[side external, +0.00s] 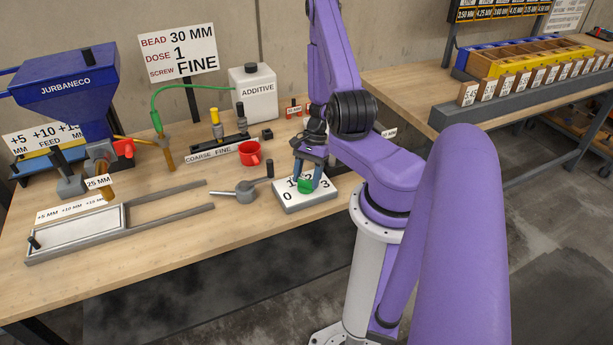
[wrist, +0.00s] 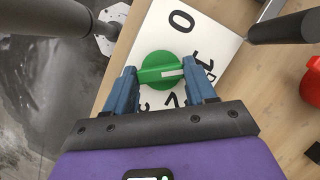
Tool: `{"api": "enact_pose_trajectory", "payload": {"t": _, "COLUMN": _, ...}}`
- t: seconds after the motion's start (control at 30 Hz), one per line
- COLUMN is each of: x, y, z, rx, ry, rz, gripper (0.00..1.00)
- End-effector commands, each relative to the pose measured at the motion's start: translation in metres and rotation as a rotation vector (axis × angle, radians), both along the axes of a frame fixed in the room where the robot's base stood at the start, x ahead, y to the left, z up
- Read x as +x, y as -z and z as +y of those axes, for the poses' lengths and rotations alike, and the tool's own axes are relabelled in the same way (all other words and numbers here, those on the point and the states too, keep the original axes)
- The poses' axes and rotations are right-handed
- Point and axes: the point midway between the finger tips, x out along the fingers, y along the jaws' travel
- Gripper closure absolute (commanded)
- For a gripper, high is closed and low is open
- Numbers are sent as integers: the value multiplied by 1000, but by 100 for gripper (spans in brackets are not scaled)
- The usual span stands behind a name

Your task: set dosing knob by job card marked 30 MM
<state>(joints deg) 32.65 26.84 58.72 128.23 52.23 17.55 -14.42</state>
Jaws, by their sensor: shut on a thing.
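The green dosing knob (wrist: 160,68) sits on a white dial plate (side external: 304,203) numbered 0 to 3. My gripper (wrist: 164,78) is shut on the knob, a blue finger on each side. In the wrist view the knob's white pointer mark points right, towards the finger beside the 1. That finger partly covers the numbers there, so I cannot tell the exact setting. The 0 is clear at the top of the plate. The job card (side external: 178,53) stands at the back and reads BEAD 30 MM, DOSE 1, SCREW FINE.
A grey crank (side external: 245,190) stands left of the dial and a red cup (side external: 250,153) behind it. The COARSE/FINE slide (side external: 218,148), white ADDITIVE tank (side external: 253,90) and blue hopper (side external: 70,85) are farther back or left. The table's front edge is close to the plate.

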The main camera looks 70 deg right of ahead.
Motion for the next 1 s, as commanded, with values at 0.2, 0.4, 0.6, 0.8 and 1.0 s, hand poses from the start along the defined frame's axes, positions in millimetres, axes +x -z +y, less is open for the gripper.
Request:
{"api": "enact_pose_trajectory", "payload": {"t": 0.2, "x": 0, "y": -1, "z": 0, "rx": 1, "ry": 85, "rz": -2, "gripper": 75}}
{"api": "enact_pose_trajectory", "payload": {"t": 0.4, "x": -1, "y": -1, "z": 0, "rx": 1, "ry": 116, "rz": -2, "gripper": 75}}
{"api": "enact_pose_trajectory", "payload": {"t": 0.6, "x": -1, "y": -1, "z": 0, "rx": 2, "ry": 122, "rz": -3, "gripper": 75}}
{"api": "enact_pose_trajectory", "payload": {"t": 0.8, "x": -1, "y": -1, "z": 0, "rx": 2, "ry": 121, "rz": -2, "gripper": 75}}
{"api": "enact_pose_trajectory", "payload": {"t": 1.0, "x": -1, "y": -1, "z": 0, "rx": 1, "ry": 121, "rz": -1, "gripper": 19}}
